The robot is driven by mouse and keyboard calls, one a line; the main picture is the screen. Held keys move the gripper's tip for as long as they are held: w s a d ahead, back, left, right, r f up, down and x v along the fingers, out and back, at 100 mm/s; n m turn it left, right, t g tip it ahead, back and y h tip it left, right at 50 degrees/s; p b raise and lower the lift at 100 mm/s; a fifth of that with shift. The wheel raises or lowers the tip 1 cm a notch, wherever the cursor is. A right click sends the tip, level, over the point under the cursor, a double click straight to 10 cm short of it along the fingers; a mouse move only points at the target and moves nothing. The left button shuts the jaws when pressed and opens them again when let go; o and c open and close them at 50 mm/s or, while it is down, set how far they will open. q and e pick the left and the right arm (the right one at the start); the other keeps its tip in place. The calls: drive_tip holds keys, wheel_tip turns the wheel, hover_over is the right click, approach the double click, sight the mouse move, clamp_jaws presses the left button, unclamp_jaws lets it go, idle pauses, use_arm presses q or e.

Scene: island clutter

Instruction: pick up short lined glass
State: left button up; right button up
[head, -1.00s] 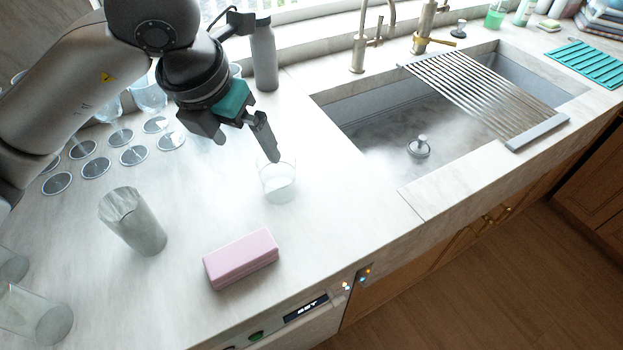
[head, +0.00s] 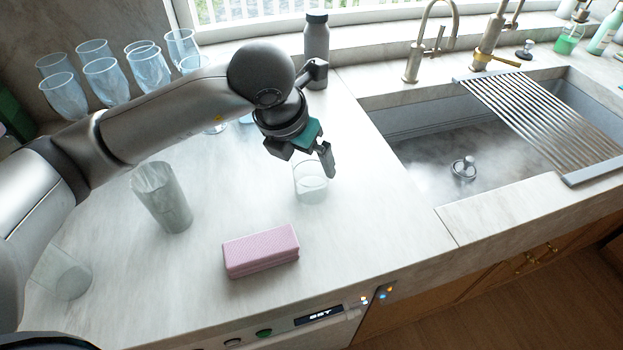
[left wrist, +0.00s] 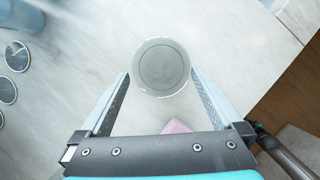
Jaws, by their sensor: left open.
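The short clear glass (head: 311,190) stands upright on the pale counter, left of the sink. My left gripper (head: 306,165) is open and empty, pointing down at it. One finger shows at the glass's right side; the other is near its upper left. In the left wrist view the round glass (left wrist: 162,66) lies between and just beyond the open fingertips (left wrist: 160,78). I cannot tell whether either finger touches it. Any lines on the glass are too faint to see. My right gripper is not in view.
A taller ribbed glass (head: 162,198) stands to the left and a pink block (head: 261,250) lies in front. Several stemmed glasses (head: 106,80) and a grey bottle (head: 316,48) stand behind. The sink (head: 420,150) opens to the right.

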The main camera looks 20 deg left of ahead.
sight(312, 167)
use_arm(q)
drive_tip(key=x, duration=0.4)
drive_tip(key=shift+w+d+f, duration=0.1)
drive_tip(key=shift+f, duration=0.05)
drive_tip(key=shift+c, duration=0.2)
drive_tip(key=c, duration=1.3)
drive_tip(key=shift+o, duration=0.2)
